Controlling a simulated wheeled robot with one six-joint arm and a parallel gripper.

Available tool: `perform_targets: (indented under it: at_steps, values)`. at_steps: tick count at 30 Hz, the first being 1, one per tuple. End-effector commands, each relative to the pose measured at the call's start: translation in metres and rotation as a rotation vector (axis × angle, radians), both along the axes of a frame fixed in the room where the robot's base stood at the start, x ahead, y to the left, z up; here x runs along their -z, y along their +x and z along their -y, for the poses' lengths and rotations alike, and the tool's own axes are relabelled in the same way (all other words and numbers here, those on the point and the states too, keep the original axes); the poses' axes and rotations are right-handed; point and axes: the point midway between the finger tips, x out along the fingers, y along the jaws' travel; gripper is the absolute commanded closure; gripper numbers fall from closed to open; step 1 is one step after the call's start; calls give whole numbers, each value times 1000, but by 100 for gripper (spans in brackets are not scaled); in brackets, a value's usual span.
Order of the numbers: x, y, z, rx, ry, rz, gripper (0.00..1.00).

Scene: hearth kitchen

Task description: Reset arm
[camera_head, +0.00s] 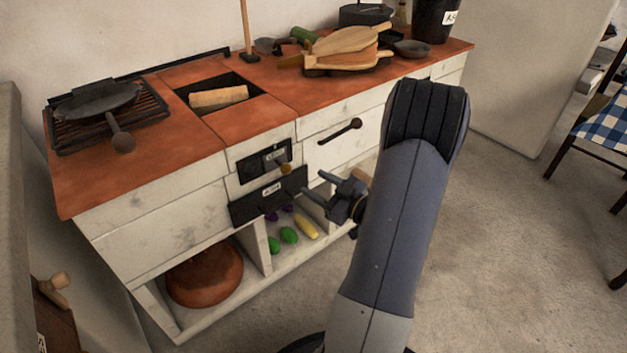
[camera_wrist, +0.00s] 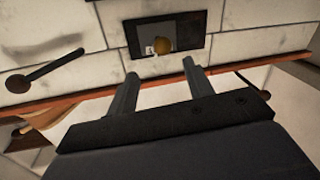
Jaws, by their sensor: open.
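My gripper (camera_head: 333,190) is in front of the hearth counter, near the small dark stove doors, with part of my arm between it and the camera. In the wrist view my gripper (camera_wrist: 160,80) has its two fingers apart with nothing between them. A dark door with a round wooden knob (camera_wrist: 162,45) shows beyond the fingertips. The same knob shows in the head view (camera_head: 285,169), just left of my gripper. I cannot tell the exact gap between fingers and door.
Vegetables (camera_head: 289,235) and a brown pot (camera_head: 206,275) sit below.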

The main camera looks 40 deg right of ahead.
Motion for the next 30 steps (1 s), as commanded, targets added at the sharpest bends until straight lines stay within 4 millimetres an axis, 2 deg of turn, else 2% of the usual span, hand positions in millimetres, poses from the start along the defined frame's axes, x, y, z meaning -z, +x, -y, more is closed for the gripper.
perform_targets:
  at_steps: [8,13,30]
  values:
    - [0,1,0,0,0,0,51]
    - [1,11,-3,-3,-2,-1,51]
    - [2,102,-26,-6,-2,1,51]
